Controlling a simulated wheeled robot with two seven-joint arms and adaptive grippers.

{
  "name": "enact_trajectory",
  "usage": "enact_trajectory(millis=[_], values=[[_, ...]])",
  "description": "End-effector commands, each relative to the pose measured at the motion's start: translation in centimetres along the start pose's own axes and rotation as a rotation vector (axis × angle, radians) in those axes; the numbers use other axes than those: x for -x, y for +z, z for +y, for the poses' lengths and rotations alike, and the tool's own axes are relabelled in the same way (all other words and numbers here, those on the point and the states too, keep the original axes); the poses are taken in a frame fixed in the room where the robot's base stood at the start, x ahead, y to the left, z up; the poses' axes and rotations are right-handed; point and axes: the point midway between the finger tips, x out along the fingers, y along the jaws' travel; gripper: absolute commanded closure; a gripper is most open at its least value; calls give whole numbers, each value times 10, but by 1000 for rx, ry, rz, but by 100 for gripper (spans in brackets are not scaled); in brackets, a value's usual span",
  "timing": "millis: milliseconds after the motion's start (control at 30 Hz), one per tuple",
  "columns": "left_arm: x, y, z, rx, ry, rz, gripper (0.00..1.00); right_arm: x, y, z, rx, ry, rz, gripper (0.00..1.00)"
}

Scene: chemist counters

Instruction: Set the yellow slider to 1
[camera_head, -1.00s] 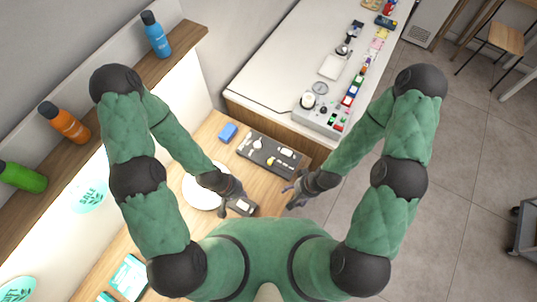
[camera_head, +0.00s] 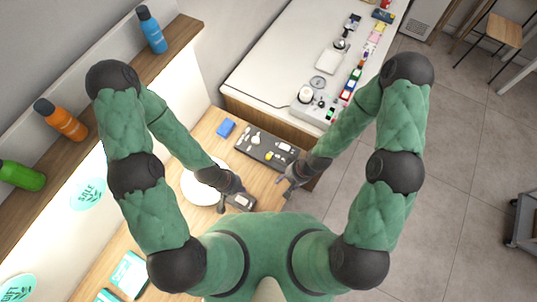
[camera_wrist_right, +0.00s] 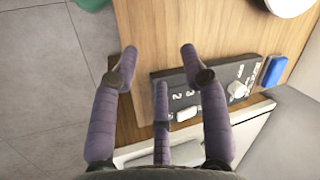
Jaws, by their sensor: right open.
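A dark control panel (camera_head: 244,149) lies on the wooden counter. A small yellow piece (camera_head: 269,156), apparently the yellow slider, is on its near side, with a white slider (camera_head: 284,147) to its right. My right gripper (camera_head: 285,182) is just beyond the panel's near right end. In the right wrist view its purple fingers (camera_wrist_right: 158,55) are spread and empty, overlapping the panel (camera_wrist_right: 217,78). There the white slider (camera_wrist_right: 186,113) and printed numbers show, but no yellow slider; fingers hide part of the panel. My left gripper (camera_head: 233,201) is left of the panel, its jaws unclear.
A blue block (camera_head: 225,128) is beside the panel's far left end; a white round plate (camera_head: 197,186) is near my left gripper. A white counter (camera_head: 290,60) with several items stands behind. Bottles line the left shelf (camera_head: 85,120).

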Motion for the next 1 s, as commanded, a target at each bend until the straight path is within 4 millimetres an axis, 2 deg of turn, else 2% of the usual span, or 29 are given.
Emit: enact_trajectory(millis=[33,200,400,533,633,767,867,1000], values=[[-1,0,0,0,0,0,100,-3,-14,-10,94,-2,-12,55],[-2,0,-1,0,0,0,100,-8,-50,-37,424,37,-84,55],[-3,0,-1,0,0,0,100,-2,-94,-58,766,167,-151,55],[-3,0,-1,0,0,0,100,7,-118,-67,913,261,-176,55],[-4,0,-1,0,0,0,100,12,-131,-71,978,313,-187,55],[-4,0,-1,0,0,0,100,15,-138,-72,1014,344,-194,55],[-3,0,-1,0,0,0,100,10,-138,-70,1017,348,-196,55],[-2,0,-1,0,0,0,100,-8,-137,-62,1015,346,-199,55]])
